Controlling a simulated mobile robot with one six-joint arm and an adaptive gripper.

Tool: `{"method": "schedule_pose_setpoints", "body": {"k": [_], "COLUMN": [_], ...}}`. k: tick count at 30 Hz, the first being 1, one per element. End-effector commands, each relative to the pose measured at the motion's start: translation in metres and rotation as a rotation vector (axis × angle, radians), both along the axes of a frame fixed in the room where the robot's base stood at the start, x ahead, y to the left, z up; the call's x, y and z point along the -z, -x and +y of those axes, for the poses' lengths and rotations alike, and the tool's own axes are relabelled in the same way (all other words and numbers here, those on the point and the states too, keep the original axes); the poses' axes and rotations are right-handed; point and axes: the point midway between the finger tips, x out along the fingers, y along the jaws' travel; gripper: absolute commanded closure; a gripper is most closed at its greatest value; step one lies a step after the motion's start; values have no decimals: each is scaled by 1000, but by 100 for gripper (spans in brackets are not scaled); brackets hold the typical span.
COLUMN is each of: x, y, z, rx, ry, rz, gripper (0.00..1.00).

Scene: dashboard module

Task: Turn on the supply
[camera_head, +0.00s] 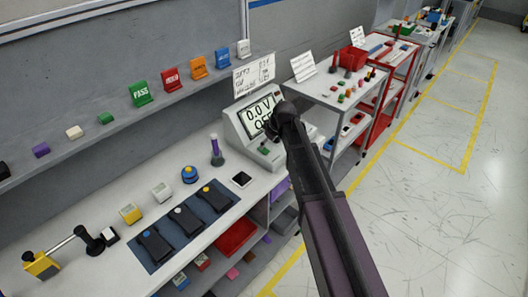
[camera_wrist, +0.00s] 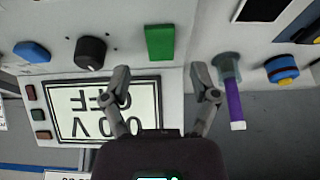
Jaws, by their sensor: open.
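The supply (camera_head: 236,130) is a light grey console on the bench, its display (camera_head: 259,113) reading 0.0 V and OFF. In the wrist view the display (camera_wrist: 72,110) appears upside down. A green rectangular control (camera_wrist: 159,42), a black round knob (camera_wrist: 91,53) and a blue knob (camera_wrist: 32,52) sit along its panel. My gripper (camera_wrist: 162,82) is open and empty, with its fingers spread over the console by the display's edge. The green control lies beyond the fingertips, and no contact shows. In the head view my arm hides the console's right part.
A cylinder with purple contents (camera_head: 215,150) stands just left of the supply; it also shows in the wrist view (camera_wrist: 234,105). A blue button (camera_head: 190,174) and a dark mat (camera_head: 165,248) with several devices lie farther left. A shelf with coloured signs runs behind.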

Motion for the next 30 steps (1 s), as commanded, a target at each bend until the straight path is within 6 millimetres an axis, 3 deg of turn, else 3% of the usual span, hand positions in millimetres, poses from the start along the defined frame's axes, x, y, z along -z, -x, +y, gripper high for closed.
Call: {"method": "schedule_pose_setpoints", "body": {"k": [12, 28, 29, 30], "x": [31, 35, 35, 35], "y": [-8, -9, -9, -9], "z": [9, 11, 11, 11], "rx": [0, 0, 0, 1], "ry": [0, -1, -1, -1], "rz": [0, -1, -1, 0], "gripper": [23, 23, 26, 38]}}
